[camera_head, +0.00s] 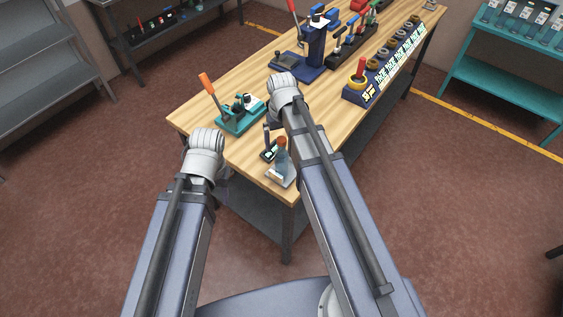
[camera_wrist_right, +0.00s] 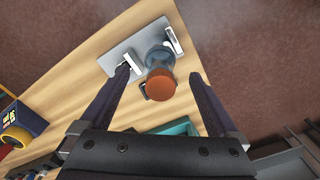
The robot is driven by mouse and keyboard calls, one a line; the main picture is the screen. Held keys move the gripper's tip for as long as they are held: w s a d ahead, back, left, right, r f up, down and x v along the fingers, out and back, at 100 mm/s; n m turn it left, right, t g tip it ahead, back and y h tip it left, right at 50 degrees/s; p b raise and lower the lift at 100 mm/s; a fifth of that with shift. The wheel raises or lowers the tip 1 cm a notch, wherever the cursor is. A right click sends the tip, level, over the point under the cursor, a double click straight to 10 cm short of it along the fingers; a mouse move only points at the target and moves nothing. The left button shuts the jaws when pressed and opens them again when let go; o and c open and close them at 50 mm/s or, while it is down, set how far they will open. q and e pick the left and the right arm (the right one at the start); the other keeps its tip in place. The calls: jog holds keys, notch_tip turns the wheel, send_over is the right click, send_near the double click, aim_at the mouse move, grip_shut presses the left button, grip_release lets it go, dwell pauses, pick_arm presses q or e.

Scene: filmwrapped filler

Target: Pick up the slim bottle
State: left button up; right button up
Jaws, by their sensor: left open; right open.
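The slim bottle (camera_head: 281,154), clear blue with an orange-brown cap, stands upright on a grey plate (camera_head: 286,184) near the table's front corner. In the right wrist view the bottle (camera_wrist_right: 160,78) is seen from above, cap towards the camera. My right gripper (camera_wrist_right: 160,88) is open, with one finger on each side of the bottle and visible gaps between. In the head view my right arm partly covers this spot. My left gripper (camera_head: 222,182) hangs by the table's left front edge, mostly hidden behind its own wrist; it is open and no held object shows.
White upright brackets (camera_wrist_right: 173,41) flank the bottle on the plate. A teal press with an orange handle (camera_head: 239,117) stands further back on the left. A blue rack with a yellow ring (camera_head: 357,83) and several tools line the back of the wooden table (camera_head: 196,107).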

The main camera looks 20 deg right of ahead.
aim_at(282, 151)
notch_tip(282, 151, down, 5)
jog(key=b, duration=0.4)
jog(key=shift+s, duration=0.1)
jog(key=shift+r, duration=0.1)
grip_shut()
dwell(0.4)
